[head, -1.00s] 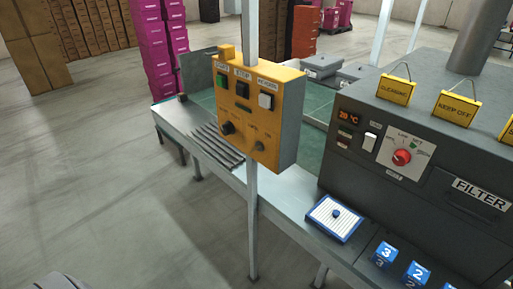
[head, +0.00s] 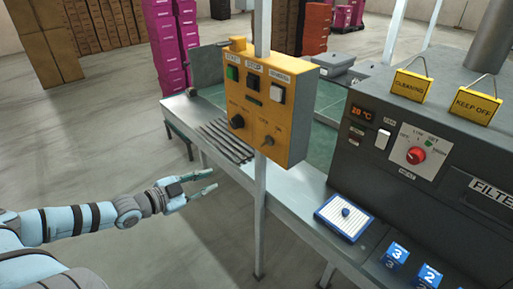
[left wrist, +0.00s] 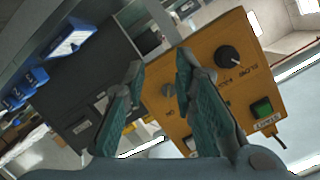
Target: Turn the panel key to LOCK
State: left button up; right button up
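The yellow control panel (head: 271,108) stands on a grey post. Its small key (head: 268,141) sits low on the face, to the right of a black knob (head: 237,121). Which mark the key points to is too small to read. My left gripper (head: 213,180) is open and empty, left of the post and below the panel, apart from it. In the left wrist view the panel (left wrist: 246,86) lies beyond my open fingers (left wrist: 160,66). A round grey part, likely the key's lock (left wrist: 168,90), shows between them. My right gripper is not in view.
Behind the panel is a bench with slats (head: 226,140). To the right stand a grey machine with a red dial (head: 416,155), a white-and-blue tray (head: 343,217) and blue numbered blocks (head: 396,256). The floor left of the post is clear.

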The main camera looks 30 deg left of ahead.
pick_arm(q)
jog(key=d+r+t+h, duration=0.2)
jog(key=d+r, duration=0.4)
jog(key=r, duration=0.2)
jog(key=b, duration=0.4)
send_near(262, 144)
jog(key=shift+m, duration=0.4)
jog(key=x, duration=0.9)
jog(key=shift+w, duration=0.25)
grip_shut()
